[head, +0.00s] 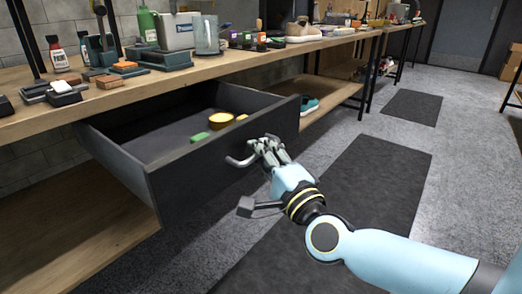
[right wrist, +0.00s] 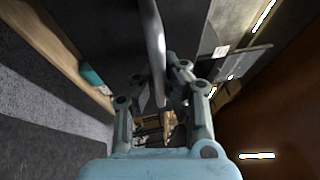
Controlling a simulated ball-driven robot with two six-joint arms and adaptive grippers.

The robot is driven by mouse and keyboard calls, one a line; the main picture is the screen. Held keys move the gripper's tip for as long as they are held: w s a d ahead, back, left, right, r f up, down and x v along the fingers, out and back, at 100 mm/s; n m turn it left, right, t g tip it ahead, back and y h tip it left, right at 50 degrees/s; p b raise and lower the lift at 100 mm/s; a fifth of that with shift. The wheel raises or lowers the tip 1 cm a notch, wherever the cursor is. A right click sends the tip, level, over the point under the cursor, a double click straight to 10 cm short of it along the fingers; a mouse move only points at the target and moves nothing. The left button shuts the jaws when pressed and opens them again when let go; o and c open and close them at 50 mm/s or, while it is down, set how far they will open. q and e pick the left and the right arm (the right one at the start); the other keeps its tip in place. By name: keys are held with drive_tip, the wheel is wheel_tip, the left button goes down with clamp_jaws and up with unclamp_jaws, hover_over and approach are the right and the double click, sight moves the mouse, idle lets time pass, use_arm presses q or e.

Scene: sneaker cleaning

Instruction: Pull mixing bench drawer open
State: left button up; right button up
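The dark grey mixing bench drawer (head: 190,190) is pulled well out from under the wooden bench top (head: 190,82) in the head view. A green item (head: 200,137) and a round yellow-tan item (head: 221,121) lie inside it. The metal bar handle (head: 240,161) is on its front panel. My right gripper (head: 262,147) is at the handle. In the right wrist view the handle (right wrist: 154,45) runs down between the two fingers (right wrist: 160,85), which are close on either side of it. Full contact is hard to make out. My left gripper is not in view.
Bottles, a grey pitcher (head: 207,36), brushes and shoes (head: 303,31) stand along the bench top. A lower wooden shelf (head: 85,215) lies under the drawer, with a teal shoe (head: 309,105) further along. Dark mats (head: 375,180) cover part of the open floor.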

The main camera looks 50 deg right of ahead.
drive_tip(key=o, duration=0.6)
drive_tip(key=shift+f, duration=0.1)
drive_tip(key=v, duration=1.2)
